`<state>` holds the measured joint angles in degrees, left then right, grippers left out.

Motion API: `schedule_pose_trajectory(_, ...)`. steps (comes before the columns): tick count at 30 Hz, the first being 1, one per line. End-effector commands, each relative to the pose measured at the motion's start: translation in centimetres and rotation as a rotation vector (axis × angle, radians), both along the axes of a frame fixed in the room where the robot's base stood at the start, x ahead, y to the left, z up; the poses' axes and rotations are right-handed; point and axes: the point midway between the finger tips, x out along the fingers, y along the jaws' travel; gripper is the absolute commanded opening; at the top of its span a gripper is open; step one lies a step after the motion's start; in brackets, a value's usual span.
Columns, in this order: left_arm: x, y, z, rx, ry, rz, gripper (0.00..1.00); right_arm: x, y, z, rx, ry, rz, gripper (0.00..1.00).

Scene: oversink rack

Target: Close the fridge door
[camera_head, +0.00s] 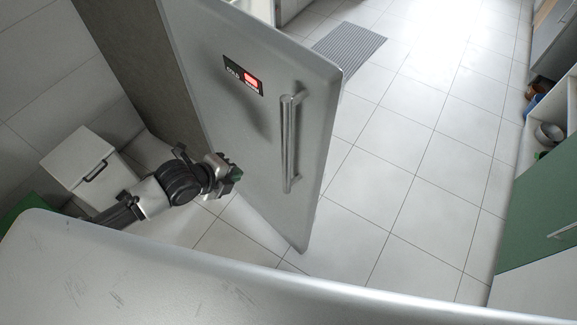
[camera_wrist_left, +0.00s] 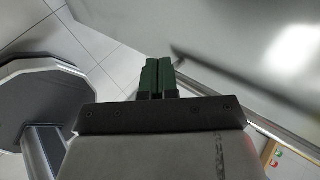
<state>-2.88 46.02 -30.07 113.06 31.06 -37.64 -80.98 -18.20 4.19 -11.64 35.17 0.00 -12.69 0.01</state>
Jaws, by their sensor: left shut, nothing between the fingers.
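The silver fridge door (camera_head: 262,130) stands open in the head view, its outer face turned toward me. It has a vertical bar handle (camera_head: 289,145) near its right edge and a small black panel with a red light (camera_head: 243,76) near its top. My left gripper (camera_head: 236,176) is shut and empty, in front of the lower part of the door, left of the handle. The left wrist view shows its green fingers (camera_wrist_left: 157,78) together, with a pale grey surface, likely the door (camera_wrist_left: 250,50), to their right. I cannot tell whether they touch it. My right gripper is not in view.
A white bin (camera_head: 78,165) with a dark handle stands on the floor at the left by the tiled wall. A grey striped mat (camera_head: 348,50) lies behind the door. Green-fronted cabinets (camera_head: 545,205) line the right side. Tiled floor right of the door is clear.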

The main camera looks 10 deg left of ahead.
Motion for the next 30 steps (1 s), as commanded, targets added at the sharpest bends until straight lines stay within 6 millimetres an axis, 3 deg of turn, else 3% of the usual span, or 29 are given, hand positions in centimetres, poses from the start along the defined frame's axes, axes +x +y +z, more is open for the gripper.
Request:
schedule_pose_trajectory(4,0.3,-0.6,0.2,0.009,-0.011,-0.029,0.00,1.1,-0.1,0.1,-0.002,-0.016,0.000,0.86)
schedule_pose_trajectory(9,2.0,-1.7,-1.7,0.006,-0.010,-0.025,0.00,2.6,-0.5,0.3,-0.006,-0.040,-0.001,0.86)
schedule_pose_trajectory(19,6.2,-4.5,-6.2,0.006,-0.012,-0.024,0.00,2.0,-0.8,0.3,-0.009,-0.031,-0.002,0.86)
schedule_pose_trajectory(24,8.3,-5.8,-6.0,0.007,-0.012,-0.025,0.00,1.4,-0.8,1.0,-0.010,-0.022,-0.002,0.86)
schedule_pose_trajectory(30,9.3,-6.4,-6.2,0.010,-0.011,-0.026,0.00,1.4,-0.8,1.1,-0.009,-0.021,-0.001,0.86)
